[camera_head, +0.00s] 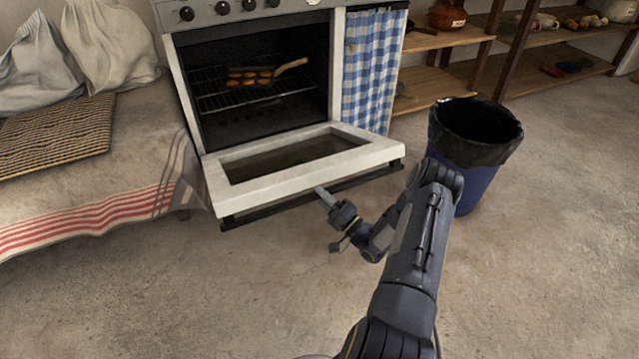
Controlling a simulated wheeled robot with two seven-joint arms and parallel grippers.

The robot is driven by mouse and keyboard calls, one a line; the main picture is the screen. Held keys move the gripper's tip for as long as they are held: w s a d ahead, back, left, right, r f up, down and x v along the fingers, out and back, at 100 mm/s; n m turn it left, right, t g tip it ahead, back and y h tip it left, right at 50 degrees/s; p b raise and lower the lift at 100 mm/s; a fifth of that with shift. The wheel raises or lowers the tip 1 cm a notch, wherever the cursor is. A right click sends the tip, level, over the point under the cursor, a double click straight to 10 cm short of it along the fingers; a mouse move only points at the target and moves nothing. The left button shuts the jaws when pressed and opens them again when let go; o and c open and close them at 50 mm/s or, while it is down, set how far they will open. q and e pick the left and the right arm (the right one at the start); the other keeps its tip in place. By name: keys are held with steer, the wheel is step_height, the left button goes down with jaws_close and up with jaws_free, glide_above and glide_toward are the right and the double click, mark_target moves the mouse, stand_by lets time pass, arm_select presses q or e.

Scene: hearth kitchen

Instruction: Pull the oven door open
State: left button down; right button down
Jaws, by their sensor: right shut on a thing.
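The oven (184,95) stands at the top middle, with its dark cavity in view. Its white door (215,182) is folded down and lies about level, its dark window facing up. A black handle bar (262,207) runs along the door's front edge. My right gripper (323,193) is at the middle of that bar, shut on the handle; its fingertips partly hide the bar. My left gripper is not in view.
Inside the oven, a pan with browned pieces (250,76) sits on a wire rack (215,100). A blue bin (478,187) with a black liner stands right of the door, near my right arm. A cloth-covered bench (60,195) is at the left. The floor in front is clear.

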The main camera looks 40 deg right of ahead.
steer(key=shift+w+d+f, duration=0.1)
steer(key=shift+w+f, duration=0.15)
steer(key=shift+f, duration=0.2)
steer(key=c, duration=1.4)
jaws_free()
steer(key=o, duration=0.3)
steer(key=shift+w, duration=0.2)
steer(key=p+v, duration=0.2)
steer(key=v, duration=0.6)
steer(key=shift+f, duration=0.1)
